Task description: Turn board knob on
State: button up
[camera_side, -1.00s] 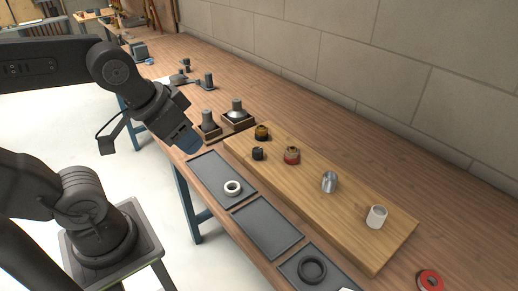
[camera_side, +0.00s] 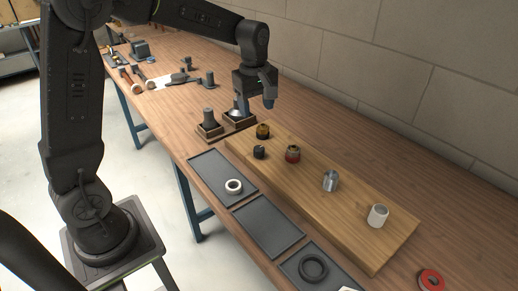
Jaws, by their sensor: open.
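A wooden board (camera_side: 345,215) lies on the workbench with several short fittings standing on it. At its far end are a black knob-like piece (camera_side: 259,152), a brass-and-black piece (camera_side: 263,131) and a red-and-brass piece (camera_side: 292,154). I cannot tell which of these is the board knob or how it is turned. My gripper (camera_side: 257,106) is open, pointing down above the far end of the board, a little beyond the brass-and-black piece. It appears empty and apart from the fittings.
A metal cylinder (camera_side: 330,181) and a white pipe piece (camera_side: 378,216) stand farther along the board. Two small wooden holders with grey parts (camera_side: 208,125) sit close to my gripper. Dark trays (camera_side: 268,229) line the front edge. A wall runs behind the bench.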

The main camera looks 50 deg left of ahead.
aim_at(259, 148)
jog(key=shift+n, duration=0.8)
jog(key=f, duration=0.5)
jog(key=w+f, duration=0.1)
jog(key=f, duration=0.4)
jog(key=a+f, duration=0.1)
jog(key=f, duration=0.4)
jog(key=shift+w+f, duration=0.35)
jog(key=shift+f, duration=0.05)
jog(key=c, duration=0.9)
